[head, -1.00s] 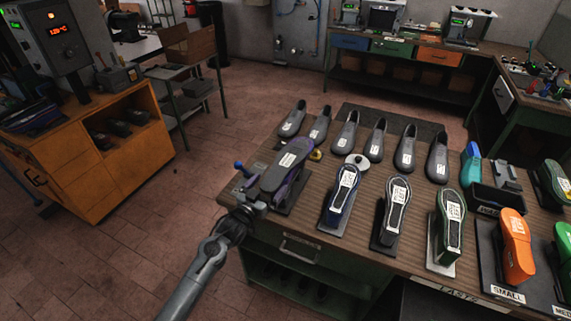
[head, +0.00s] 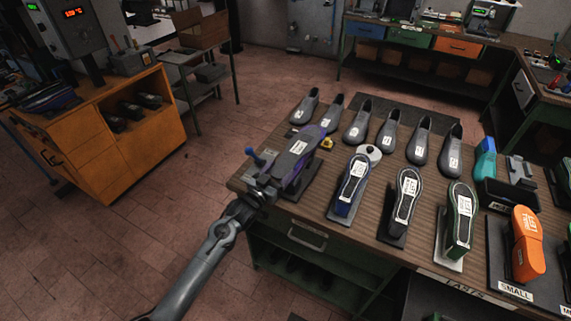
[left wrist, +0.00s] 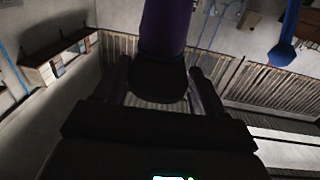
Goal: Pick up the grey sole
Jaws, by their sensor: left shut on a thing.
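The grey sole (head: 299,147) lies with a white label on top of a purple shoe form at the left end of the workbench. My left gripper (head: 270,187) is at its near end, at the table's front left corner. In the left wrist view the gripper (left wrist: 163,90) has a finger on each side of a dark end piece (left wrist: 163,78), with purple (left wrist: 165,25) beyond it. It is shut on this end; how much of the form is between the fingers is hard to tell. My right gripper is not in view.
A blue-knobbed lever (head: 256,158) stands just left of the gripper. Shoe forms with blue (head: 350,186), black (head: 403,200) and green (head: 460,220) edges stand to the right. Several grey uppers (head: 388,130) line the back. An orange cabinet (head: 125,150) stands left across open floor.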

